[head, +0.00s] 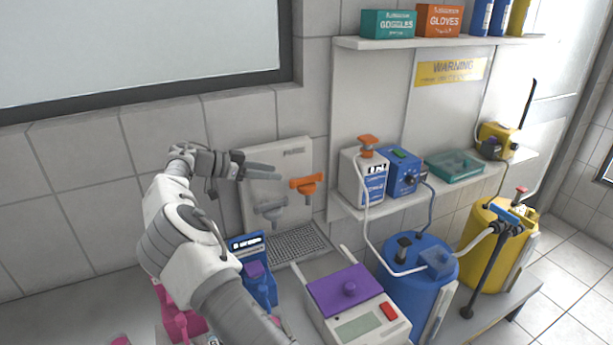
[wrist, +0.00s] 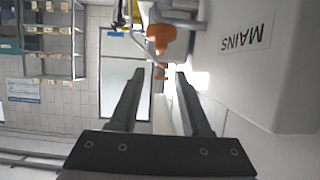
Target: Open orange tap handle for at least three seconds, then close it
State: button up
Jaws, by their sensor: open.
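The orange tap handle (head: 307,184) sits on the upright white panel (head: 288,150), with a grey tap (head: 270,209) to its lower left. My gripper (head: 279,171) is at the panel's upper part, its fingers pointing right, just left of and slightly above the orange handle. In the wrist view, the orange handle (wrist: 160,38) lies ahead of my gripper (wrist: 160,75). The two fingers are apart, and the handle's lower end shows near the gap between their tips. I see no clear contact. A "MAINS" label (wrist: 246,37) is on the white surface to the right.
A keyboard-like grid (head: 297,245) lies below the panel. A balance with a purple cover (head: 345,290) and a blue device (head: 255,272) stand in front. The wall is close behind.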

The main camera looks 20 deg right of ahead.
aim_at(306, 177)
jog(key=p+x, duration=0.2)
jog(key=x, duration=1)
jog(key=shift+d+f, duration=0.15)
jog(key=shift+d, duration=0.05)
grip_shut()
